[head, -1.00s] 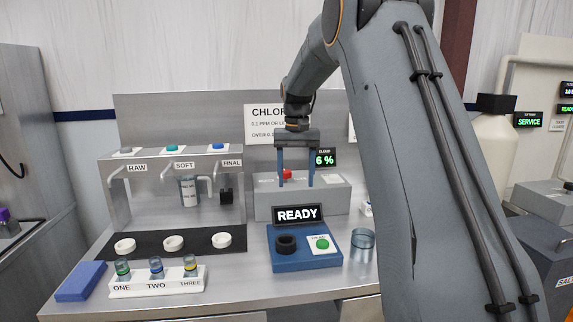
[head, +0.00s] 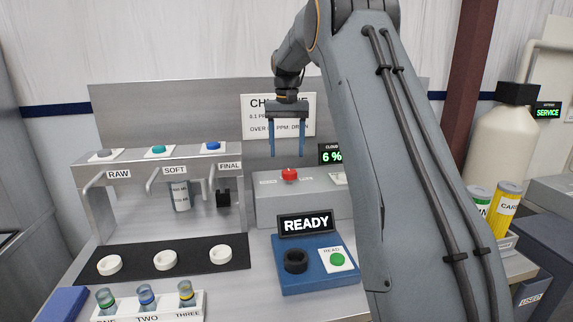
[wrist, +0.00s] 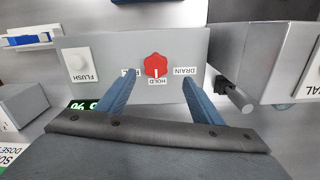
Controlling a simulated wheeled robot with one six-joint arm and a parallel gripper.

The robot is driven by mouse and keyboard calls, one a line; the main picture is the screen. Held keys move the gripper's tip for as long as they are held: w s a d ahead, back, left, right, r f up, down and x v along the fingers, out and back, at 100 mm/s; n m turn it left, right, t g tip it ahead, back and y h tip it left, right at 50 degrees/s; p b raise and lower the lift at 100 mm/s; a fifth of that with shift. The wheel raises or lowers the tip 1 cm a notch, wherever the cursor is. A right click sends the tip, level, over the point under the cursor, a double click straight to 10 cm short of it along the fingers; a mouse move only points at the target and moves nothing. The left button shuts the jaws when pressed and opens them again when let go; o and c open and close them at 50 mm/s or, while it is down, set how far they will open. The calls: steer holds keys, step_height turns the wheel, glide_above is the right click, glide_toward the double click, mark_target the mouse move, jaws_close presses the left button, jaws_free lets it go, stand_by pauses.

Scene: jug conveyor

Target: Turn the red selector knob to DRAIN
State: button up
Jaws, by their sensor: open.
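The red selector knob (head: 289,174) sits on a grey panel box (head: 265,205) at the back of the bench. In the wrist view the knob (wrist: 155,64) shows a white mark pointing at the HOLD label (wrist: 157,82). The DRAIN label (wrist: 185,71) is to its right there, and another label to its left is partly hidden by a finger. My gripper (head: 287,152) is open and empty, its blue fingers above the knob and apart from it. In the wrist view the fingertips (wrist: 159,77) lie either side of the knob's line.
A blue reader (head: 318,270) with a READY display (head: 305,223) stands in front of the box. A tap stand (head: 150,165) is left, with a vial rack (head: 165,308) before it.

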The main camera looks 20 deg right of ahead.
mark_target(289, 171)
steer(key=f, duration=0.1)
steer(key=f+p, duration=0.1)
steer(key=f, duration=0.1)
steer(key=d+f, duration=0.1)
steer(key=f, duration=0.1)
steer(key=shift+s+p, duration=0.2)
steer(key=shift+p, duration=0.15)
steer(key=shift+f, duration=0.95)
steer(key=shift+a, duration=0.1)
steer(key=shift+c, duration=0.3)
steer(key=c, duration=1)
